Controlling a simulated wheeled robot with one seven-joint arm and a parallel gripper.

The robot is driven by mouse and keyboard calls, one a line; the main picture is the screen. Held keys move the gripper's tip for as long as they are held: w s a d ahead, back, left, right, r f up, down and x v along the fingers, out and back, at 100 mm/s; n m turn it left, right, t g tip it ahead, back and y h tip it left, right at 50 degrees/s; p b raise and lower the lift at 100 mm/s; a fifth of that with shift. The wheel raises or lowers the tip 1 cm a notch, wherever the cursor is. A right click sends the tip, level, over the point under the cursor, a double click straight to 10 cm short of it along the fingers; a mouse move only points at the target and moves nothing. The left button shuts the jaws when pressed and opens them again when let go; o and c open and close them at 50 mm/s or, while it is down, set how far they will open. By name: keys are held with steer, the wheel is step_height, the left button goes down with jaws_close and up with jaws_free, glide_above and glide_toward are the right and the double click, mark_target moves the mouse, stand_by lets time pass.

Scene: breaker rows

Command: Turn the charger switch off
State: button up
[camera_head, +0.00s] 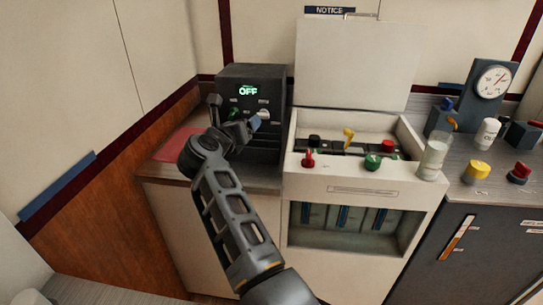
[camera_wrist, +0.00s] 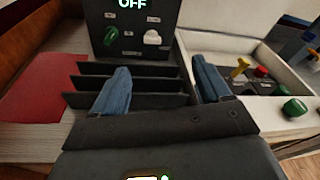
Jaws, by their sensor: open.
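A black box (camera_head: 250,85) stands on the counter at the left, with a lit display (camera_head: 248,91) reading OFF. In the wrist view its front (camera_wrist: 137,15) carries a green knob (camera_wrist: 110,36) on the left and a white switch (camera_wrist: 152,37) on the right, with labels too small to read. The white switch also shows in the head view (camera_head: 264,114). My gripper (camera_wrist: 160,77) is open and empty, its blue-padded fingers spread below the switch and apart from it. Dark fins (camera_wrist: 140,85) of the box show between the fingers.
A red mat (camera_head: 180,145) lies left of the box. To its right is an open-lidded white cabinet (camera_head: 365,177) with several coloured knobs. A glass (camera_head: 433,158), a gauge (camera_head: 491,82) and a yellow knob (camera_head: 476,170) stand further right.

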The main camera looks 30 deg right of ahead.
steer(key=s+d+f+n+t+h, duration=0.1)
steer(key=s+d+f+n, duration=0.3)
steer(key=s, duration=0.4)
steer(key=shift+s+d+f+h+b, duration=0.3)
steer(key=shift+d+h+b, duration=0.1)
steer(key=shift+h, duration=0.2)
steer(key=shift+c, duration=0.2)
